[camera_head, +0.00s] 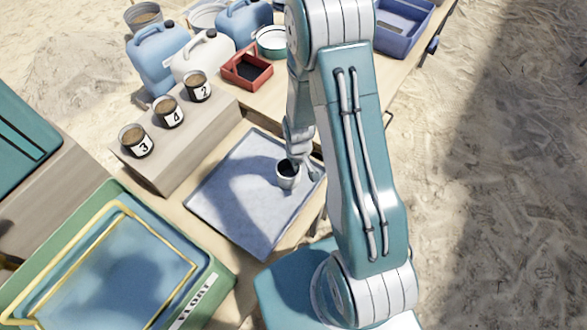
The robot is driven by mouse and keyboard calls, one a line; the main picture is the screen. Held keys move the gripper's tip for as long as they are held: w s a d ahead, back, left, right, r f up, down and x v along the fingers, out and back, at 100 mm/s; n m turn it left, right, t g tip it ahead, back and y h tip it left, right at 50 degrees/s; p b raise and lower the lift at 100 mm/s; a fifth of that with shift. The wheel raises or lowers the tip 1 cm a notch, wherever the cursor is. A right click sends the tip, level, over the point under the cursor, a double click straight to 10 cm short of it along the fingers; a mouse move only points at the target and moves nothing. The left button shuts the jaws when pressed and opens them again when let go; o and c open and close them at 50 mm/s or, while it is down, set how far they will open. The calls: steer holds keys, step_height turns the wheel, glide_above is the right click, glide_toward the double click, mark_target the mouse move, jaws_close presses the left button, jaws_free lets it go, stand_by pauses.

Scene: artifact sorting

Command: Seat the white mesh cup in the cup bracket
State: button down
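A small whitish cup (286,182) with a dark inside is over the right part of a grey tray (235,205). It looks upright; whether it rests on the tray or is held just above it is unclear. Mesh is too fine to make out. My gripper (304,163) comes down from above, right at the cup's right rim. Its fingers are small and partly hidden, so I cannot tell whether they grip the cup. No bracket can be clearly made out; my arm covers part of the table.
A wooden step (185,135) left of the tray bears three jars labelled 3, 4 and 2. Blue jugs (157,55), a white jug (205,58), a red box (246,70) and a blue crate (402,25) stand behind. A green-framed bin (110,265) is front left.

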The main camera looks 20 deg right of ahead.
step_height(320, 180, up, 10)
steer(key=shift+f, duration=0.1)
steer(key=w+a+m, duration=0.2)
steer(key=w+a, duration=0.1)
steer(key=w, duration=0.9)
steer(key=s+a+r+m, duration=0.1)
steer(key=s+a+r, duration=0.3)
steer(key=a+r, duration=0.45)
steer(key=s+a+r+m, duration=0.1)
steer(key=s+a+r, duration=0.4)
steer(key=a, duration=0.7)
steer(key=w+a+f, duration=0.2)
steer(key=w, duration=0.2)
steer(key=w+a+f, duration=0.2)
steer(key=w+f, duration=0.1)
steer(key=w, duration=0.1)
steer(key=w+a+f, duration=0.2)
steer(key=w, duration=0.2)
steer(key=shift+w+f, duration=0.25)
steer(key=shift+f, duration=0.05)
steer(key=shift+w+a+f, duration=0.15)
steer(key=shift+w+f, duration=0.15)
steer(key=shift+f, duration=0.15)
step_height(320, 180, down, 3)
steer(key=shift+w+f, duration=0.1)
